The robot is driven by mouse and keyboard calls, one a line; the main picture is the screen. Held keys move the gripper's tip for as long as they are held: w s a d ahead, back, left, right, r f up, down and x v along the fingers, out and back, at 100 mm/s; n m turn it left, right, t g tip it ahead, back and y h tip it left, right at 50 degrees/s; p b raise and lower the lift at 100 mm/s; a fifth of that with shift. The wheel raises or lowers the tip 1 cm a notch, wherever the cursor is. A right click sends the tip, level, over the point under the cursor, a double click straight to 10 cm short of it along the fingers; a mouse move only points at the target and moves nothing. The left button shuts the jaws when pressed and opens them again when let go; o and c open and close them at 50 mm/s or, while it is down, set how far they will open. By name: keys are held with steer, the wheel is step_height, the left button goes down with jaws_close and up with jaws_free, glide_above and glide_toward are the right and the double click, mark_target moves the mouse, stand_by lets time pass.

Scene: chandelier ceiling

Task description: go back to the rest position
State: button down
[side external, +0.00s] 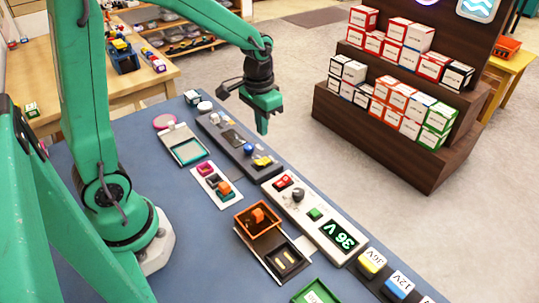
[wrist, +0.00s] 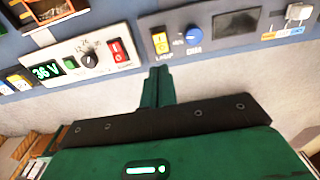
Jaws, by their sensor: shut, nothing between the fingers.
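My gripper (side external: 262,122) is green and hangs in the air above the far edge of the blue table (side external: 150,135) in the side external view. Its fingers point down and are shut with nothing between them. In the wrist view the shut fingers (wrist: 160,84) point toward a row of control panels. The gripper is apart from the panels and touches nothing that I can see.
Below stands a dark panel (side external: 228,138) with a blue knob and yellow switch. Beside it is a white panel (side external: 300,198) reading 36 V. An orange-brown tray (side external: 243,222) and small boxes lie nearer. A shelf of boxes (side external: 395,125) stands beyond the table.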

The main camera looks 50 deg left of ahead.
steer(key=s+d+r+t, duration=0.2)
steer(key=s+r+t, duration=0.3)
steer(key=s+r, duration=0.6)
steer(key=shift+s+r, duration=0.3)
steer(key=shift+s, duration=1.45)
steer(key=shift+w+d, duration=0.15)
